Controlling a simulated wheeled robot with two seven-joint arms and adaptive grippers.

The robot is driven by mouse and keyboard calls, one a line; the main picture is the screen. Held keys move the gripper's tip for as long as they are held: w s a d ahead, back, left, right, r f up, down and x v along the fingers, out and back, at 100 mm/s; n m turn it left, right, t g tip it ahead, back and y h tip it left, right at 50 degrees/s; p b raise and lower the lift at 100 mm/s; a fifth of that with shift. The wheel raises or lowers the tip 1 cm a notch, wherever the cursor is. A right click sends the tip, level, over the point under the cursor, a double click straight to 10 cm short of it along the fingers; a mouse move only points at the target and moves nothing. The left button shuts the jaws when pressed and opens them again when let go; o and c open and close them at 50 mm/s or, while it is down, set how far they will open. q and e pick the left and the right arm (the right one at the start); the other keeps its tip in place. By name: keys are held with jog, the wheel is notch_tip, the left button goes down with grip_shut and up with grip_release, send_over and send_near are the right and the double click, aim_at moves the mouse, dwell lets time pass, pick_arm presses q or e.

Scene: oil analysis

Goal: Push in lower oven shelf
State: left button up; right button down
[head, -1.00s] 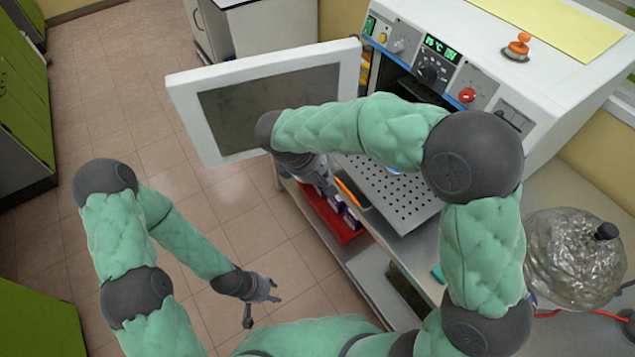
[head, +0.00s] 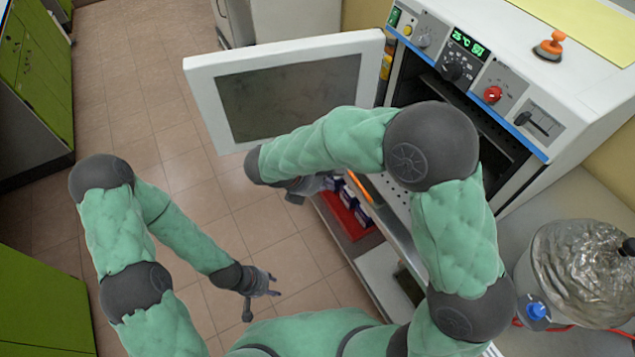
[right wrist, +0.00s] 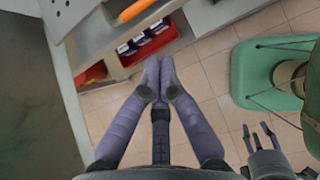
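The white oven (head: 530,132) stands at the right in the head view with its door (head: 285,90) swung open to the left. The perforated lower shelf (head: 398,198) shows only in part below the oven opening. My right arm hides most of it. A perforated corner of it is at the top left of the right wrist view (right wrist: 66,12). My right gripper (head: 318,184) is beside the shelf's front, below the door. In the right wrist view its fingertips (right wrist: 160,65) are together with nothing between them. My left gripper (head: 270,284) hangs open and empty over the floor.
A foil-covered round vessel (head: 585,270) stands on the right bench. Green cabinets (head: 35,75) line the left. The floor between is clear.

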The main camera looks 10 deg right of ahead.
jog(key=w+d+f+b, duration=0.1)
jog(key=w+d+f, duration=0.1)
jog(key=d, duration=0.3)
jog(key=shift+d+f+b, duration=0.2)
jog(key=shift+f+b, duration=0.15)
jog(key=shift+f, duration=0.15)
jog(key=shift+d, duration=0.1)
jog(key=w+d+p, duration=0.1)
jog(key=w+d, duration=0.2)
jog(key=d, duration=0.6)
jog(key=w+d+p, duration=0.1)
jog(key=w+d, duration=0.2)
jog(key=d, duration=0.6)
jog(key=w+d+p, duration=0.2)
jog(key=w+d, duration=0.2)
jog(key=d, duration=0.5)
jog(key=shift+d, duration=0.4)
jog(key=shift+a, duration=0.1)
